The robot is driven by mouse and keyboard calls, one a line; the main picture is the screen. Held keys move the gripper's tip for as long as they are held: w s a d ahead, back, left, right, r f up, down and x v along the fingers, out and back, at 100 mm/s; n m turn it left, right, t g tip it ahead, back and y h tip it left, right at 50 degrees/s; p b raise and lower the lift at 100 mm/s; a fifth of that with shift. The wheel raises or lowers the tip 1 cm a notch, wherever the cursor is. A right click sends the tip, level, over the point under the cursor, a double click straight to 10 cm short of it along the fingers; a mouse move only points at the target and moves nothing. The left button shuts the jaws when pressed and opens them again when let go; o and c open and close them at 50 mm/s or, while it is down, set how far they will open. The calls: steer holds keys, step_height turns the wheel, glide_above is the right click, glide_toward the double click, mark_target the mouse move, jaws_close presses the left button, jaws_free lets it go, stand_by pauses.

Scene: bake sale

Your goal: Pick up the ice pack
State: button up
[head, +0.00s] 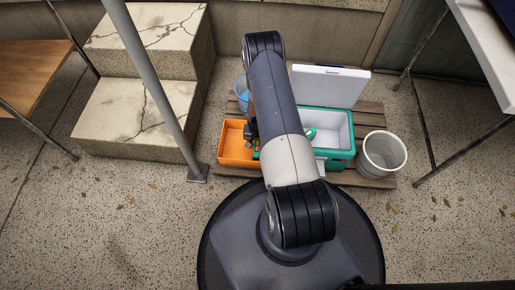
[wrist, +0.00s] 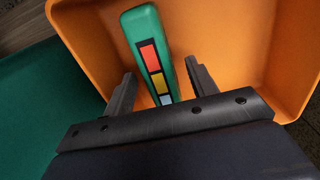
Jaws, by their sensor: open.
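A green block with a strip of red, yellow and pale blue squares, which looks like the ice pack (wrist: 140,28), is in the orange bin (wrist: 85,22). In the wrist view it leans lengthwise between the fingers of my gripper (wrist: 160,70). The fingers are apart, one on each side, with a gap visible on the left; contact on the right is unclear. In the head view the orange bin (head: 236,151) stands left of the cooler, and my arm hides most of my gripper (head: 251,138) and the block.
A teal cooler (head: 338,159) with its white lid raised stands right of the bin, with a small green item (head: 310,133) inside. A grey bucket (head: 383,154) is further right. All stand on a wooden pallet (head: 370,118). Stone steps (head: 130,105) and a metal post (head: 160,95) are left.

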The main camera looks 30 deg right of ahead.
steer(key=shift+f, duration=0.1)
steer(key=shift+c, duration=0.3)
jaws_close()
